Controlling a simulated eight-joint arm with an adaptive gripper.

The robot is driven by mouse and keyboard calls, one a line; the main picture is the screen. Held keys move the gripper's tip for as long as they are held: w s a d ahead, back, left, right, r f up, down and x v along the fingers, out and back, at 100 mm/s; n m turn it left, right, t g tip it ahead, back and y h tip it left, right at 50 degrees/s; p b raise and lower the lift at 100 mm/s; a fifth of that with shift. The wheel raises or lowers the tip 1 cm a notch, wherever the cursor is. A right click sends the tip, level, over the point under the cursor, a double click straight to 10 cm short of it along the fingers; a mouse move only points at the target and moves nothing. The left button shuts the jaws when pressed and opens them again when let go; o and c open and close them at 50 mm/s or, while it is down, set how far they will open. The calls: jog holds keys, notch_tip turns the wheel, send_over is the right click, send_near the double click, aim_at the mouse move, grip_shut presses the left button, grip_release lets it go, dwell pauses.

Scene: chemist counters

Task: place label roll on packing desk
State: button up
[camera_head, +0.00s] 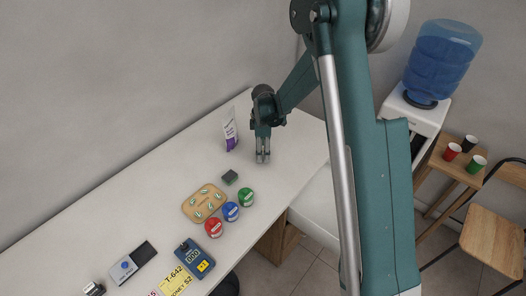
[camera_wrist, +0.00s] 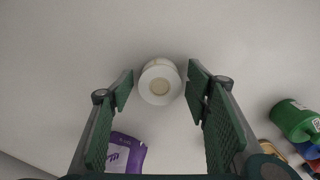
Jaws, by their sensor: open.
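A small white roll with a pale beige core, which looks like the label roll (camera_wrist: 159,82), is on the white surface in the wrist view. It lies between and just beyond my gripper's fingertips (camera_wrist: 158,85). The two green fingers are spread apart on either side, with a gap to the roll. In the head view my gripper (camera_head: 263,158) points down over the far right part of the long white counter (camera_head: 285,160). I cannot make out the roll there. Whether this counter is the packing desk, I cannot tell.
A purple-and-white tube (camera_head: 230,130) stands left of my gripper. A dark green block (camera_head: 230,177), a tan tray (camera_head: 185,208) and green (camera_head: 246,197), blue (camera_head: 230,211) and red (camera_head: 213,228) tubs sit nearer. A blue device (camera_head: 195,258) is farther left. The counter's right end is clear.

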jog(key=shift+r, duration=0.15)
notch_tip(320, 180, up, 12)
dwell(0.7)
jog(key=shift+r, duration=0.1)
dwell(0.7)
